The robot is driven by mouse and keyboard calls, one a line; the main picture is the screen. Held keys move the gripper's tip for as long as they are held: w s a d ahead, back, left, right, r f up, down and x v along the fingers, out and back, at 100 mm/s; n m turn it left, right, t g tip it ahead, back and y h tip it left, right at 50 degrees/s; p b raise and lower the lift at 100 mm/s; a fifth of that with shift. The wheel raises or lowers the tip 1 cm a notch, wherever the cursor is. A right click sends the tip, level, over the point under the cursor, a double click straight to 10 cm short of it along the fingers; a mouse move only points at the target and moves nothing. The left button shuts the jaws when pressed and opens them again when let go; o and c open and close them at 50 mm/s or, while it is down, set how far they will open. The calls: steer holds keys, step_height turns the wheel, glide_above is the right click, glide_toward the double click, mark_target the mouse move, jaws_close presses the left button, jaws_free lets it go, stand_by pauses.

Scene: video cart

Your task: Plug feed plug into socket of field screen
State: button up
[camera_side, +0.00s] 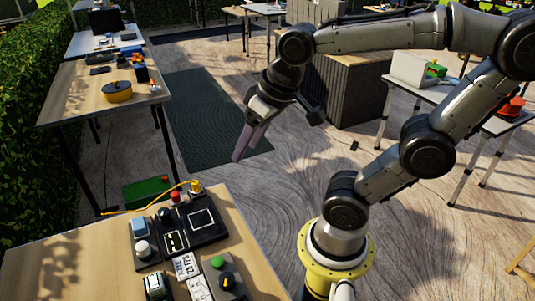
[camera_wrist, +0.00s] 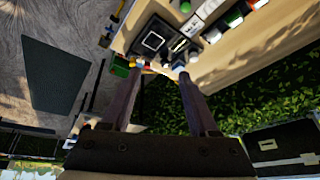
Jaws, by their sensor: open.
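A dark unit with a white square outline (camera_side: 201,219), which looks like the field screen, lies on the near table; it also shows in the wrist view (camera_wrist: 153,41). A yellow cable (camera_side: 150,205) runs across the table's far edge. A yellow and dark piece (camera_side: 195,187) stands at the cable's right end and may be the feed plug. I cannot make out the socket. My gripper (camera_side: 240,156) is open and empty, in the air beyond the table and apart from these things. In the wrist view its two fingers (camera_wrist: 159,78) point toward the table's gear.
The near table (camera_side: 75,265) also holds a red knob (camera_side: 175,198), a white knob (camera_side: 143,248) and a green button (camera_side: 217,262). A green box (camera_side: 147,190) sits past its far edge. Another table (camera_side: 75,92) stands at the left by a hedge. Open floor lies under my gripper.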

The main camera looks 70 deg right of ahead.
steer(key=s+n, duration=0.1)
steer(key=s+f, duration=0.1)
steer(key=s, duration=0.1)
steer(key=s+a+n, duration=0.1)
steer(key=shift+s+f+n+t, duration=0.15)
steer(key=shift+n+t, duration=0.15)
steer(key=shift+t, duration=0.1)
